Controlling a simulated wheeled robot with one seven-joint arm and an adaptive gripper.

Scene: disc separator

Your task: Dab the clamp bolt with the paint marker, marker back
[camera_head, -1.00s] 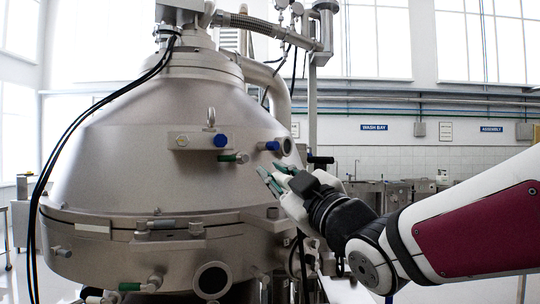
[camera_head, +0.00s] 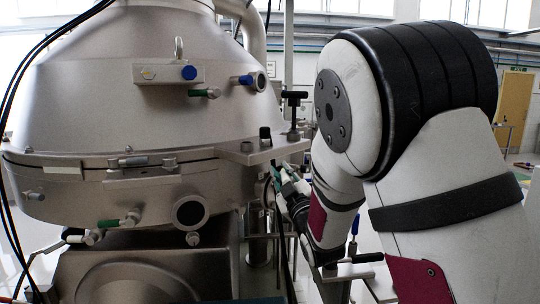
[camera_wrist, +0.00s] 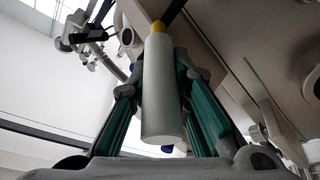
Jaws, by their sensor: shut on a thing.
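The paint marker (camera_wrist: 162,95) is a white cylinder with a yellow tip (camera_wrist: 158,27). In the wrist view it stands between the green fingers of my gripper (camera_wrist: 162,110), which is shut on it, with the tip pointing away from the palm. In the head view my gripper (camera_head: 278,175) is small and partly hidden, just right of the separator's bowl and below the bracket. The marker cannot be made out there. A T-handled clamp screw (camera_head: 293,110) stands upright on the bracket above my gripper. I cannot tell which fastener is the clamp bolt.
The large steel separator (camera_head: 130,110) fills the left. Its side bracket (camera_head: 262,153) overhangs my gripper closely.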

